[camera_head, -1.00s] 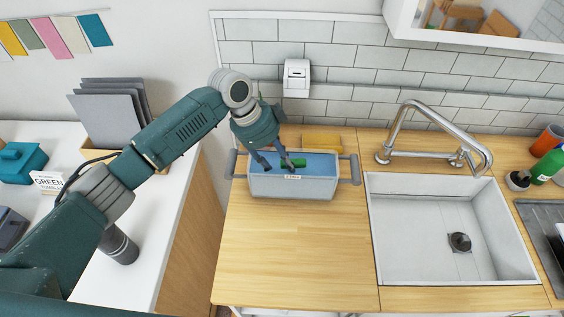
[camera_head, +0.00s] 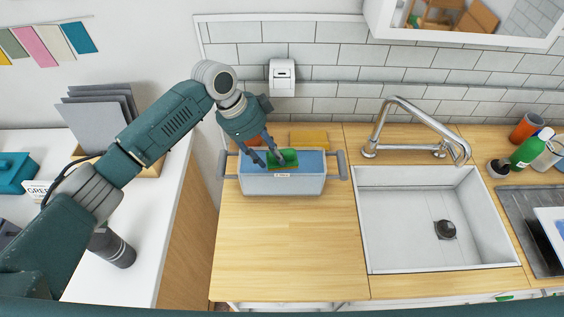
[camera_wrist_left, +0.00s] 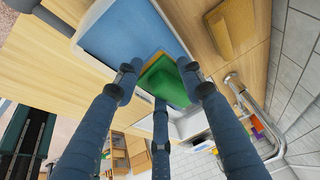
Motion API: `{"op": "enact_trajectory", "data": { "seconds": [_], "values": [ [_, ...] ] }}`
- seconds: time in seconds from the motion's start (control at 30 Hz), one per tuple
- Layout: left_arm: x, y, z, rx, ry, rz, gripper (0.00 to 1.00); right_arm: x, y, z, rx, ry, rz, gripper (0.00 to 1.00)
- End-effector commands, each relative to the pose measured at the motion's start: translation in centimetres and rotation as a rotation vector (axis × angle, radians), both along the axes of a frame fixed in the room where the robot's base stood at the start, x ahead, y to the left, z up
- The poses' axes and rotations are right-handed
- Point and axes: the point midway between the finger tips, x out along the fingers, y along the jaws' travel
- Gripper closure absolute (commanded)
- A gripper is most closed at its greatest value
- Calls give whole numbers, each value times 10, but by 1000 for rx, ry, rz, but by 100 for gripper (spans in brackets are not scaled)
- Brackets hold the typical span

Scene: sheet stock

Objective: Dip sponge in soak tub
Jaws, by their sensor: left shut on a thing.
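The grey soak tub (camera_head: 282,186) stands on the wooden counter, with blue water (camera_head: 312,162) inside; the water also shows in the wrist view (camera_wrist_left: 118,32). My left gripper (camera_head: 268,156) reaches over the tub from the back left, fingers pointing down. It is shut on the green sponge (camera_head: 288,157), which has a yellow-orange layer along its edge in the wrist view (camera_wrist_left: 168,82). The sponge is over the water, within the tub's outline. Whether its underside touches the water I cannot tell. My right gripper is not in view.
A yellow block (camera_head: 309,138) lies behind the tub. The sink (camera_head: 400,225) and curved faucet (camera_head: 412,112) are to the right, with a green bottle (camera_head: 530,150) beyond. A white dispenser (camera_head: 282,78) hangs on the wall. The counter before the tub is clear.

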Motion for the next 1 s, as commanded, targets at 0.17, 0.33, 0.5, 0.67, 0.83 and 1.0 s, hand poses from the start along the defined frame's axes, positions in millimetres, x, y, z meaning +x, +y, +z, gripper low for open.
{"op": "enact_trajectory", "data": {
  "seconds": [0.17,0.33,0.5,0.67,0.83,1.0],
  "values": [
    [0,0,16,0,0,0,86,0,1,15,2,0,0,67],
    [0,0,26,0,0,-1,87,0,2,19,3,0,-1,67],
    [0,0,38,0,-2,-1,87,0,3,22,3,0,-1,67],
    [0,0,48,0,-2,-1,87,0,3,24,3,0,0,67],
    [1,0,60,-1,-1,0,87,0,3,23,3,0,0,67],
    [0,0,68,0,0,-1,87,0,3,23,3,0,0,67]
  ]
}}
